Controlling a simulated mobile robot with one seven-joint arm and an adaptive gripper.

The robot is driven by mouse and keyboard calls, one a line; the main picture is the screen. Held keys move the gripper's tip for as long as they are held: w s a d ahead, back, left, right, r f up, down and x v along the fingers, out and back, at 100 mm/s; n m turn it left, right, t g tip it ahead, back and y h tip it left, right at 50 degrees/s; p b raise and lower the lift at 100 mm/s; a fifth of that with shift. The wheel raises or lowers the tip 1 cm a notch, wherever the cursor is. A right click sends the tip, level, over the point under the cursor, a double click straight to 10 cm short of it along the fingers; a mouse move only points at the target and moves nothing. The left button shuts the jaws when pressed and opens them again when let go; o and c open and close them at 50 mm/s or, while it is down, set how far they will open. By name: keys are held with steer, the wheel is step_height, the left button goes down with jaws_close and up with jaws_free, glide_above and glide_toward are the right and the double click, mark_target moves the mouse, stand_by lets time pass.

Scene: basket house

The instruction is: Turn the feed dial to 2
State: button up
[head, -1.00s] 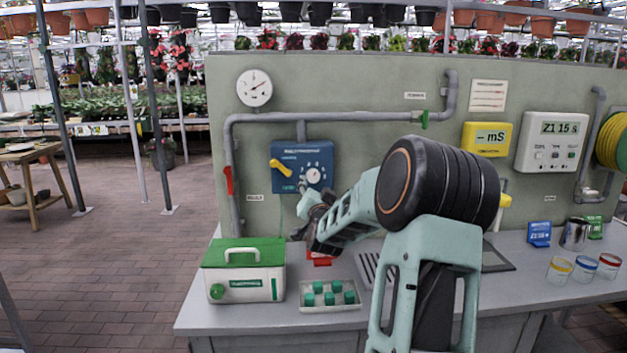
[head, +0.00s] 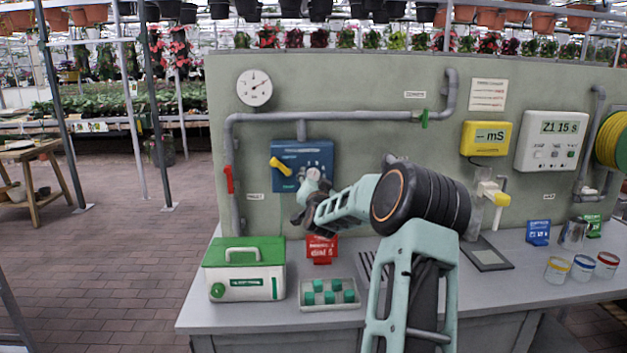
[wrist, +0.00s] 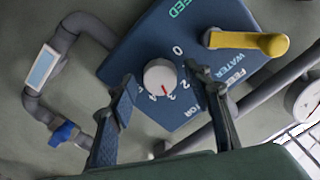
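The feed dial is a round white knob (wrist: 160,76) with a red pointer mark on a blue panel (wrist: 140,45). My gripper (wrist: 160,75) is open, one finger on each side of the knob in this view. Whether the fingers touch it I cannot tell. In the head view my gripper (head: 312,205) is in front of the blue panel's lower edge (head: 290,160).
A yellow lever (wrist: 250,42) sits on the same panel, close to one finger. Grey pipes (head: 330,117) run around it. Below are a red sign (head: 321,250), a green-lidded box (head: 244,252) and a tray of green plugs (head: 330,306) on the bench.

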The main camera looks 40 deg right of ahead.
steer(key=c, duration=1)
steer(key=shift+f+n+b, duration=0.1)
steer(key=shift+n+b, duration=0.2)
steer(key=shift+b, duration=0.25)
steer(key=n+b, duration=0.2)
steer(key=b, duration=0.1)
steer(key=shift+f+n, duration=0.1)
steer(key=shift+n, duration=0.2)
steer(key=n+b, duration=0.4)
steer(key=shift+r+b, duration=0.2)
steer(key=shift+b, duration=0.1)
steer(key=shift+d+n, duration=0.1)
steer(key=shift+n, duration=0.3)
steer(key=o, duration=1.2)
